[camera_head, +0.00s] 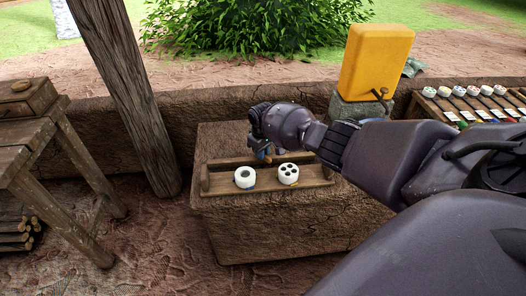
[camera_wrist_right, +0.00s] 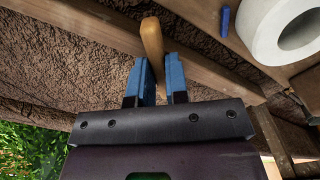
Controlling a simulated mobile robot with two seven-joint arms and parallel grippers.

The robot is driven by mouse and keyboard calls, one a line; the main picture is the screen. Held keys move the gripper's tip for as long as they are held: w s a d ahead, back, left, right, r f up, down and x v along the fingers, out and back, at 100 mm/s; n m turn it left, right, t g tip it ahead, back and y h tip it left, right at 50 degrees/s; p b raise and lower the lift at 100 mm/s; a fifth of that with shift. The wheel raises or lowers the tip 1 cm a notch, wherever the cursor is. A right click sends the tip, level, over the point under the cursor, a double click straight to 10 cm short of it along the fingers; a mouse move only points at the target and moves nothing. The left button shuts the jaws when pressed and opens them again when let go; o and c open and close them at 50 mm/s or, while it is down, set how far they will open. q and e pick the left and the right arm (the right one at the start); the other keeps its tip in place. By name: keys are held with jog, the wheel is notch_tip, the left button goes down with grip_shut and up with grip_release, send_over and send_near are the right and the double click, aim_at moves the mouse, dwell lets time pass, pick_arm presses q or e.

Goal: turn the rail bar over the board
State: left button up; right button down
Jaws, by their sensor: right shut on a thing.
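A wooden board (camera_head: 218,188) with a rail bar (camera_head: 228,161) along its far side rests on the mud block. Two white round pieces stand on it: one with a single hole (camera_head: 245,177) and one with several holes (camera_head: 288,173). My right gripper (camera_head: 263,154) is over the far side of the board, by the bar. In the right wrist view its blue fingers (camera_wrist_right: 154,82) are shut on a light wooden handle (camera_wrist_right: 152,40) at the rail bar (camera_wrist_right: 205,80). My left gripper is not in view.
A yellow block-shaped container (camera_head: 375,62) stands on a stone at the back right. A rack of white-topped tools (camera_head: 470,100) is at the far right. A wooden post (camera_head: 125,90) and a workbench (camera_head: 45,150) stand left.

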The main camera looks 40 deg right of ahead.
jog(key=m, duration=0.2)
jog(key=shift+m, duration=0.4)
jog(key=m, duration=0.2)
jog(key=shift+m+p, duration=0.4)
jog(key=shift+m, duration=0.7)
jog(key=c, duration=1.1)
grip_release()
jog(key=shift+r, duration=0.1)
